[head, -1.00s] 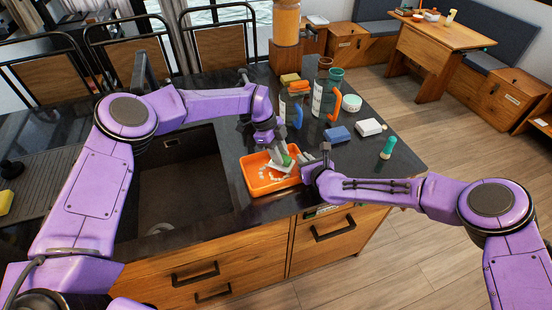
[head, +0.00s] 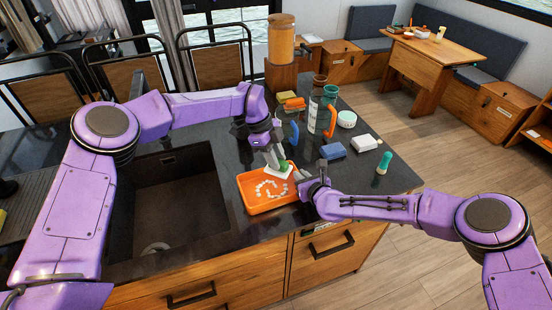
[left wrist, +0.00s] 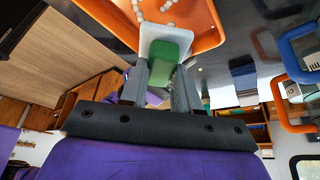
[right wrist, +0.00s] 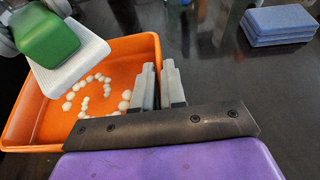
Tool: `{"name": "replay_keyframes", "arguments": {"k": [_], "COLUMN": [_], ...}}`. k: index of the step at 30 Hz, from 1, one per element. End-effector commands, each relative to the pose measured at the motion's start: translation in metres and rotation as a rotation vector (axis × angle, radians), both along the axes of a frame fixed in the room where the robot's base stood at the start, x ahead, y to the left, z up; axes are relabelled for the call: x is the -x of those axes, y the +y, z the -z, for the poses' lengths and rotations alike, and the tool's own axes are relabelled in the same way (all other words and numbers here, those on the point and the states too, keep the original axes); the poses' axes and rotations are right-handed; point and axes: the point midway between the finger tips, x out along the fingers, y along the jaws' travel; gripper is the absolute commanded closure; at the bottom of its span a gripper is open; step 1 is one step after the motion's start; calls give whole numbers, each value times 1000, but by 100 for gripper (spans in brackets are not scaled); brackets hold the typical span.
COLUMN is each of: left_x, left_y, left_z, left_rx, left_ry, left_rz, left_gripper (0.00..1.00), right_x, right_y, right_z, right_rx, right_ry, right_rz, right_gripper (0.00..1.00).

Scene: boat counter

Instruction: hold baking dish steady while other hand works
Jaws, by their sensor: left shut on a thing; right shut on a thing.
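The orange baking dish (head: 243,191) sits on the dark counter just right of the sink, with a broken ring of small white blobs on its floor. My right gripper (right wrist: 160,85) is shut on the dish's right wall, one finger on each side of the rim. My left gripper (left wrist: 160,85) is shut on the green handle (left wrist: 170,50) of a scrubber with a white pad (left wrist: 163,28). The scrubber (head: 280,169) is tilted over the dish's far part. In the right wrist view its pad (right wrist: 75,72) appears above the dish floor; contact cannot be told.
Behind the dish stand bottles, an orange-handled jug (head: 317,112) and stacked sponges (head: 292,102). The sink (head: 165,200) opens at left.

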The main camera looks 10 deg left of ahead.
Motion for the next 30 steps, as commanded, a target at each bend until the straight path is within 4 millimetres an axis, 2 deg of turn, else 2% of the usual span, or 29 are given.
{"name": "replay_keyframes", "arguments": {"k": [5,6,8,9,20,23,30], "left_x": [0,0,0,0,0,0,0], "left_y": [0,0,0,0,0,0,0], "left_z": [0,0,0,0,0,0,0], "left_rx": [0,0,0,0,0,0,0], "left_ry": [0,0,0,0,0,0,0], "left_rz": [0,0,0,0,0,0,0], "left_gripper": [97,97,97,97,97,97,97], "right_x": [0,0,0,0,5,17,60], "right_y": [0,0,0,0,-5,-14,-46], "right_z": [0,0,0,0,-3,-10,-32], "right_rx": [0,0,0,0,0,0,-2], "right_ry": [0,0,0,0,0,1,2], "right_rz": [0,0,0,0,1,0,3], "right_gripper": [100,83,63,60,60,60,60]}}
